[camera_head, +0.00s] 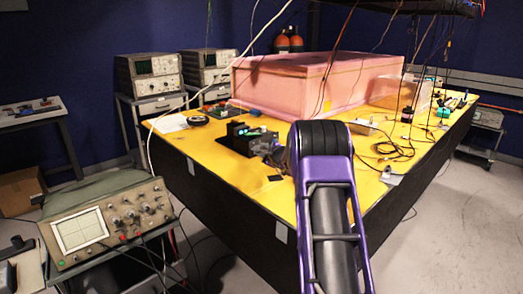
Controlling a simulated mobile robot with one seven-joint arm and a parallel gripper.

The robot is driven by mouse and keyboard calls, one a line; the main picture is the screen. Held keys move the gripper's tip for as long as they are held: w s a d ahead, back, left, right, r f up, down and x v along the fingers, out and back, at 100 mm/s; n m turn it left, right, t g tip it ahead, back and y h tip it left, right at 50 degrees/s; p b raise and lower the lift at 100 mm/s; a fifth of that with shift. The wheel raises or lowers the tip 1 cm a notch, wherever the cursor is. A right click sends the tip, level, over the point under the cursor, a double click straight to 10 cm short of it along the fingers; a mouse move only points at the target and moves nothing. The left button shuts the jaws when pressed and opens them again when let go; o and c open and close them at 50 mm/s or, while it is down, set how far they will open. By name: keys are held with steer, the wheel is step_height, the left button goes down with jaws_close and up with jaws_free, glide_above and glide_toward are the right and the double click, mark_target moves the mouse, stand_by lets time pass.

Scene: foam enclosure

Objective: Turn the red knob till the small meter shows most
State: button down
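A small black device (236,144) with a lit bluish display (238,128) stands on the yellow table top. It may be the small meter, but its reading is too small to make out. I cannot make out a red knob on it. My arm reaches in from the bottom right, and its dark end, my gripper (272,156), is at the right side of the black device. Whether it touches the device, and whether its fingers are open or shut, I cannot tell.
A large pink foam box (290,82) covers the back of the yellow table (210,160). An oscilloscope (108,222) stands in front at left, and two more stand behind. Cables hang above the table's right half. A metal box (362,127) and loose black cables (398,148) lie right of my arm.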

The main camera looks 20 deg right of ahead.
steer(key=shift+r, duration=0.1)
steer(key=m+p, duration=0.1)
steer(key=p, duration=0.1)
steer(key=m+y+p, duration=0.1)
steer(key=p, duration=0.2)
steer(key=shift+d+r+g, duration=0.2)
steer(key=shift+r+g, duration=0.15)
steer(key=shift+g, duration=0.05)
steer(key=m+p, duration=0.1)
steer(key=p, duration=0.1)
steer(key=shift+g+y+p, duration=0.3)
steer(key=shift+y+p, duration=0.05)
steer(key=shift+y, duration=0.05)
steer(key=shift+f+m+g+y+p, duration=0.2)
steer(key=shift+m+g+y+p, duration=0.15)
steer(key=shift+m+p, duration=0.65)
steer(key=shift+w+d+f+m+y, duration=0.1)
steer(key=shift+m+y, duration=0.35)
steer(key=shift+m, duration=0.05)
steer(key=c, duration=0.7)
jaws_free()
steer(key=shift+o, duration=0.2)
